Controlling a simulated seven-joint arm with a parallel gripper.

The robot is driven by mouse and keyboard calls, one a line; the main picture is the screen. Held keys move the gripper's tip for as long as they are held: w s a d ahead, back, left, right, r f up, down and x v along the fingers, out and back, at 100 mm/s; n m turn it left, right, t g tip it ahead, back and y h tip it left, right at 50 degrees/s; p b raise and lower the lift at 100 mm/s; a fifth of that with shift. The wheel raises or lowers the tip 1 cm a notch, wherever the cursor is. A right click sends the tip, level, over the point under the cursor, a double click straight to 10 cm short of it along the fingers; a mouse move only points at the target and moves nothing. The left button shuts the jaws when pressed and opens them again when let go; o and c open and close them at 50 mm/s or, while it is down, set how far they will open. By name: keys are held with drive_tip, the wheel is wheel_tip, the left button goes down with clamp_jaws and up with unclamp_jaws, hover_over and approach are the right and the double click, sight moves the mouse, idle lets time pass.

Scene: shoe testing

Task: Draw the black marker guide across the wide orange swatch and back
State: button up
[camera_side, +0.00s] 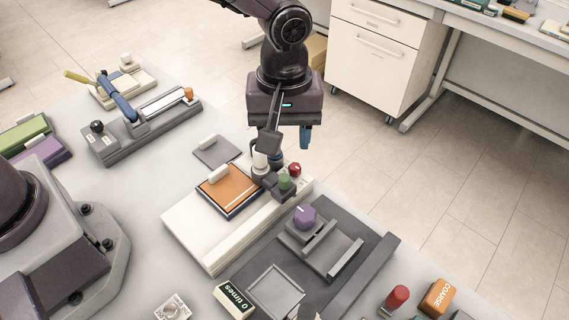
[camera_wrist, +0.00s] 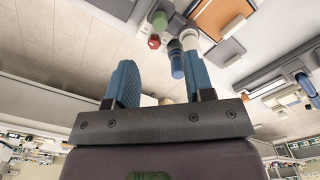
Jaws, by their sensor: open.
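The wide orange swatch (camera_side: 228,188) lies on a dark-edged pad on a long off-white base (camera_side: 202,236); part of it shows at the top of the wrist view (camera_wrist: 222,14). Beside it stand a white cylinder (camera_wrist: 190,40), a dark blue one (camera_wrist: 177,62), a green one (camera_side: 284,181) and a red one (camera_side: 295,170). I cannot tell which piece is the black marker guide. My gripper (camera_side: 289,148) is open above and behind these cylinders, its blue fingers apart in the wrist view (camera_wrist: 158,72). I see nothing held between them.
A grey pad (camera_side: 217,151) lies behind the swatch. A dark grey fixture with a purple knob (camera_side: 304,216) stands to the right. A "COARSE" block (camera_side: 438,299) and red-capped piece (camera_side: 397,297) lie front right.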

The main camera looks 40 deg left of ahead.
sight(284, 177)
wheel_tip(284, 177, down, 9)
drive_tip(key=shift+f, duration=0.2)
clamp_jaws()
